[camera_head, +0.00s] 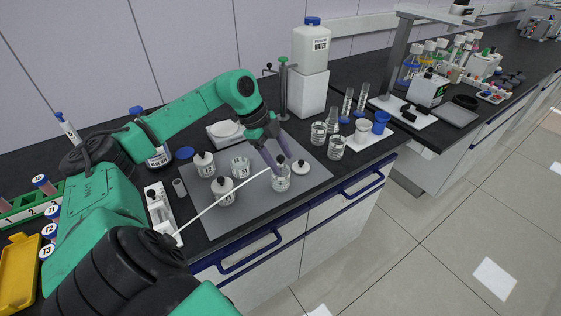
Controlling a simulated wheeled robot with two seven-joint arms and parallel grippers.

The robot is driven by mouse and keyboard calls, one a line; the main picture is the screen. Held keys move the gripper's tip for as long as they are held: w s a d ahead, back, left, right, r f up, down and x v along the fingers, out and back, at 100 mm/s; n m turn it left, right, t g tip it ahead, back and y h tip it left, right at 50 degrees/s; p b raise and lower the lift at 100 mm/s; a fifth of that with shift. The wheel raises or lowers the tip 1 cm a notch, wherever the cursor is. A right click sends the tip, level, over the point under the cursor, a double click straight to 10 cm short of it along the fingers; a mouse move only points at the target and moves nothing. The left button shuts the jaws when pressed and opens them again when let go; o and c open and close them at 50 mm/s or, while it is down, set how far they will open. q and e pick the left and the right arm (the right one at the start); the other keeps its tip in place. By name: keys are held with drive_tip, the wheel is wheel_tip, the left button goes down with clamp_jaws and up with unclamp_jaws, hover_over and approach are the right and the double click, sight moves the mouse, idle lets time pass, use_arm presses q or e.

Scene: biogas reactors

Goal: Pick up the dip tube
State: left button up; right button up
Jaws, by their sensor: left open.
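A long thin white rod, which looks like the dip tube (225,200), slants across the grey mat (250,215). Its lower left end is by the white holder and its upper right end is near a labelled glass bottle (280,182). My left gripper (274,162) reaches down from the green arm, open, with its purple fingers at the top of that bottle. I cannot tell whether the fingers touch the bottle or the rod's end. My right gripper is not in view.
Two stoppered bottles (226,192) and a beaker (240,167) stand on the mat. A white holder (160,212) is at its left edge and a white round lid (301,167) lies on the right. More beakers (336,148) and a white jug (311,45) stand beyond.

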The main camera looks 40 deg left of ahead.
use_arm(q)
drive_tip(key=shift+w+f, duration=0.15)
drive_tip(key=shift+f, duration=0.15)
clamp_jaws()
drive_tip(key=shift+r, duration=0.15)
